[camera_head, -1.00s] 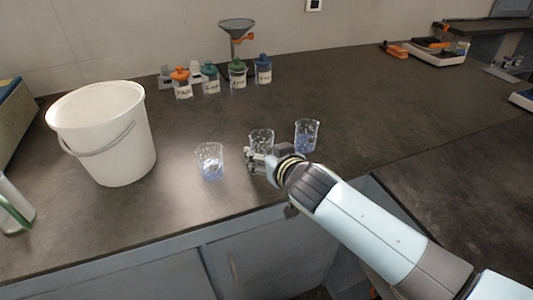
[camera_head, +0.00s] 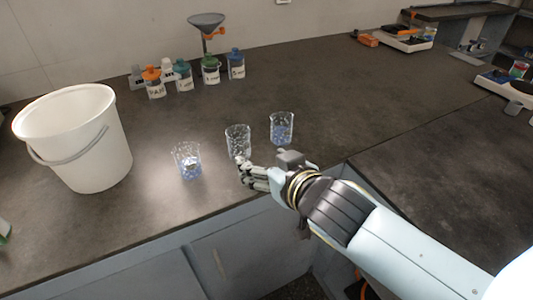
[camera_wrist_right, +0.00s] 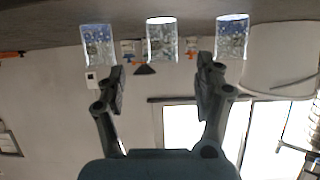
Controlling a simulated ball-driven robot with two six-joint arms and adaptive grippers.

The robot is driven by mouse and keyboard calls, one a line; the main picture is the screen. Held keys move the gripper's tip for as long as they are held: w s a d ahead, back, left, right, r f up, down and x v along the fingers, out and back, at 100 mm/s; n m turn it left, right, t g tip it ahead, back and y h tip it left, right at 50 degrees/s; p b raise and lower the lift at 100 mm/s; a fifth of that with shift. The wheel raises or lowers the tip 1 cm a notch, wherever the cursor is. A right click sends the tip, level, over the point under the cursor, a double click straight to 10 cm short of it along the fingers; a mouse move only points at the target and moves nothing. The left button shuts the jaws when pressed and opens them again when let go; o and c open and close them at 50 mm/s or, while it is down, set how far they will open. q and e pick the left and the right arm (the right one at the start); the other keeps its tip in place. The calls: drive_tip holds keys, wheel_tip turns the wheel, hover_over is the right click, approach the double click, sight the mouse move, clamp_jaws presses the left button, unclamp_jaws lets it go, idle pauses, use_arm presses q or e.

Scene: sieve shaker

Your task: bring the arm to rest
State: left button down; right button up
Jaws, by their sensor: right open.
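My right gripper (camera_head: 247,172) is just in front of the middle glass beaker (camera_head: 238,141) in the head view, near the counter's front edge. In the right wrist view the right gripper (camera_wrist_right: 160,85) shows its two fingers wide apart with nothing between them. That view looks inverted, and the middle beaker (camera_wrist_right: 162,40) appears beyond the fingertips, between them. A beaker with blue contents (camera_head: 187,162) stands to the left, and another blue one (camera_head: 282,128) to the right. My left gripper is in no view.
A white bucket (camera_head: 75,140) stands at the left of the dark counter (camera_head: 330,115). Several labelled jars (camera_head: 184,78) and a funnel on a stand (camera_head: 207,22) are at the back. Balances (camera_head: 403,40) stand far right. The counter right of the beakers is clear.

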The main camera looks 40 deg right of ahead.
drive_tip(key=shift+s+r, duration=0.15)
drive_tip(key=shift+s, duration=0.15)
idle(0.4)
